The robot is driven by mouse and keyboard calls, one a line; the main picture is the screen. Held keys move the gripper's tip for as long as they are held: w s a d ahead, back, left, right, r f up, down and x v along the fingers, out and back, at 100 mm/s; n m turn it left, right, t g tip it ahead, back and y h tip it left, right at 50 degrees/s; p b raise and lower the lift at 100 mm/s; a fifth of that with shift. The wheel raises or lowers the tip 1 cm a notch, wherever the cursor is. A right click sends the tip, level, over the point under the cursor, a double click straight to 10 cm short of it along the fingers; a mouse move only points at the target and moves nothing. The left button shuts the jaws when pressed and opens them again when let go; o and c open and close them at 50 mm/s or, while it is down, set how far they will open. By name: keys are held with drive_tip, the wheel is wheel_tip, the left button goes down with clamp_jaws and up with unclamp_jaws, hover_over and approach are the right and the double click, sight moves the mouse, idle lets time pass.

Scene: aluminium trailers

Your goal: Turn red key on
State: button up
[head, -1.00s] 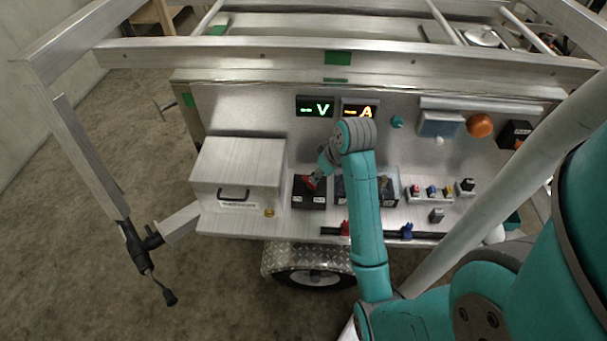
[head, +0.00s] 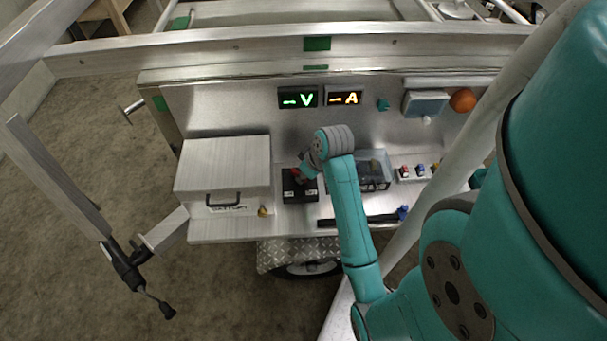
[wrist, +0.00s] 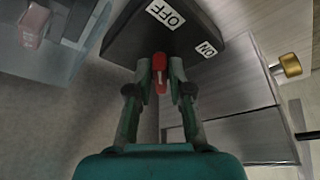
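The red key (wrist: 159,74) sits on a black switch box (wrist: 125,45) with a white OFF label (wrist: 166,14) and a white ON label (wrist: 207,49). In the wrist view my gripper (wrist: 160,68) has one finger on each side of the red key, with little or no gap, and appears shut on it. The key's handle points toward my palm, between the two labels. In the head view the black box (head: 299,192) stands on the trailer's shelf, with my gripper (head: 301,174) at its top and a bit of red showing there.
A metal battery box (head: 222,165) with a black handle stands left of the switch box, with a brass knob (head: 263,211) near its corner. A clear case (head: 374,171) is close on the right, partly behind my arm. Lit V (head: 298,98) and A (head: 344,96) displays are above.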

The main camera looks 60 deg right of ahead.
clamp_jaws()
drive_tip(key=shift+a+m, duration=0.1)
drive_tip(key=shift+m, duration=0.3)
drive_tip(key=shift+w+a+m+h, duration=0.15)
drive_tip(key=shift+m+h, duration=0.25)
drive_tip(key=shift+m, duration=0.5)
drive_tip(key=m, duration=0.1)
drive_tip(key=m+g+h, duration=0.1)
drive_tip(key=m, duration=0.3)
drive_tip(key=shift+w+a+g+h, duration=0.3)
drive_tip(key=shift+a+h, duration=0.1)
drive_tip(key=m, duration=0.2)
drive_tip(key=m+g, duration=0.1)
drive_tip(key=shift+w+a+m, duration=0.15)
drive_tip(key=shift+w+m, duration=0.15)
drive_tip(key=shift+m, duration=0.1)
drive_tip(key=shift+w+m+g+h, duration=0.15)
drive_tip(key=shift+m+g, duration=0.3)
drive_tip(key=shift+m, duration=0.45)
drive_tip(key=shift+w+m+g+h, duration=0.15)
drive_tip(key=shift+m+g, duration=0.3)
drive_tip(key=shift+m, duration=0.45)
